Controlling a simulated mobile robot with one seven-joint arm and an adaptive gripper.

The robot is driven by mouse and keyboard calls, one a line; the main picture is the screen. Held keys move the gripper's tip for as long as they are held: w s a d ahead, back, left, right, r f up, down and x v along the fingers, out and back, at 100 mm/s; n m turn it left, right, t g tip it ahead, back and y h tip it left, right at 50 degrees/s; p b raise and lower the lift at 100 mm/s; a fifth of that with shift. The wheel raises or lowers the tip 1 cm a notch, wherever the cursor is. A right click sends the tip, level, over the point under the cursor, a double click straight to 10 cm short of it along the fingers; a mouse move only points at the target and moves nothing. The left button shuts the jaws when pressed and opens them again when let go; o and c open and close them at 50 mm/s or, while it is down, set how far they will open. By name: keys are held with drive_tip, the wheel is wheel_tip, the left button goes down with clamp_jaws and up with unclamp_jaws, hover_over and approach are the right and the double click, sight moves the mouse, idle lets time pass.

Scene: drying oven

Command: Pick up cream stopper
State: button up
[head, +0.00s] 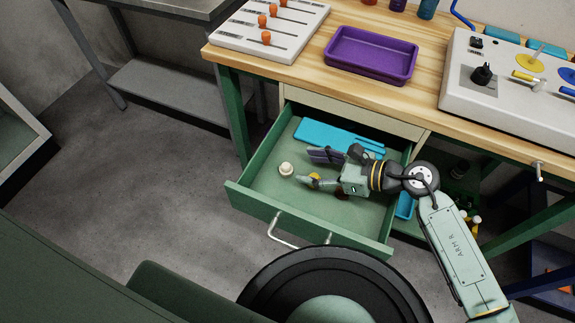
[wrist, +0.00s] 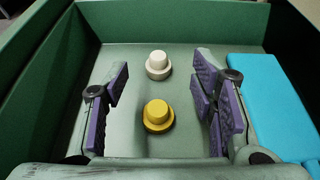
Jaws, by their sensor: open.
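The cream stopper (head: 286,169) is a small round knob on a wider base, standing upright on the floor of the open green drawer (head: 262,196). In the wrist view the cream stopper (wrist: 158,65) is beyond the fingertips, centred between them. A yellow stopper (wrist: 157,115) of like shape stands nearer, between the two purple-padded fingers. In the head view the yellow stopper (head: 315,177) is partly hidden by my gripper (head: 318,168). In the wrist view my gripper (wrist: 163,100) is open, low inside the drawer, with nothing held.
A flat blue item (wrist: 270,100) lies at the right in the wrist view, beside one finger. The drawer walls surround the gripper. The wooden worktop (head: 300,70) above holds a purple tray (head: 372,54). The drawer floor around the cream stopper is clear.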

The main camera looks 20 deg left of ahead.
sight(288, 166)
drive_tip(key=p+x, duration=0.1)
drive_tip(key=x, duration=0.2)
drive_tip(key=p+x, duration=0.1)
drive_tip(key=x, duration=0.2)
drive_tip(key=shift+s+a+f, duration=0.1)
drive_tip(key=shift+s+f, duration=0.05)
drive_tip(key=shift+f, duration=0.2)
drive_tip(key=shift+c, duration=0.2)
drive_tip(key=c, duration=0.9)
